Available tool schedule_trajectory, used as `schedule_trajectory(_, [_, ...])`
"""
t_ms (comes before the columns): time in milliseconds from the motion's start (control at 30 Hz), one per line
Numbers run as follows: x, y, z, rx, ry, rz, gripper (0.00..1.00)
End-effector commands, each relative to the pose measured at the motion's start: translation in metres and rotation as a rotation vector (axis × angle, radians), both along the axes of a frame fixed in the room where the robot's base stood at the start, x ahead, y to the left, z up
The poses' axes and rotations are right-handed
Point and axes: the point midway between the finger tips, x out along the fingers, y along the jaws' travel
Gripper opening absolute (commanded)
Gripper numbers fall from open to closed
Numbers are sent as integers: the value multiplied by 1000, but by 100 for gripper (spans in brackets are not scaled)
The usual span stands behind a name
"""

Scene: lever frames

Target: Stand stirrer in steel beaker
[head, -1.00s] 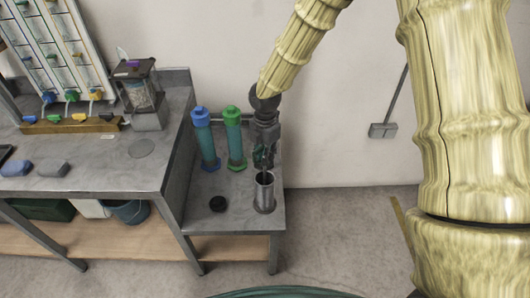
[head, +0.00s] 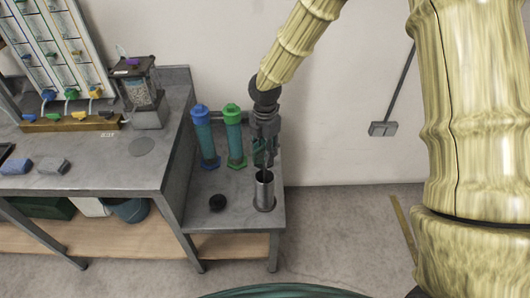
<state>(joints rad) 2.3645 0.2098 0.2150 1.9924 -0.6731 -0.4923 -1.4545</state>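The steel beaker (head: 264,195) stands upright near the right front of the low grey side bench. My gripper (head: 264,163) points down just above the beaker's mouth, with its fingertips close to the rim. A thin dark shape shows at the beaker's mouth. It may be the stirrer, but it is too small and dark to tell it from the fingers and the shadow inside. I cannot make out whether the fingers hold anything.
Blue-capped (head: 204,138) and green-capped (head: 234,138) cylinders stand left of my gripper; a darker one is partly hidden behind it. A taller workbench (head: 100,165) stands on the left.

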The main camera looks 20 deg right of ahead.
Motion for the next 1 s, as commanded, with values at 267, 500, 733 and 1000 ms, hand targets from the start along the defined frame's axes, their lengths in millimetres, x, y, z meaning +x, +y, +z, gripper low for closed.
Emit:
schedule_trajectory(267, [1,0,53,1,-3,-1,36])
schedule_trajectory(500, [1,-1,86,1,-2,-1,36])
schedule_trajectory(733, [0,-1,99,0,0,0,36])
schedule_trajectory(1000, [0,-1,99,0,0,-1,36])
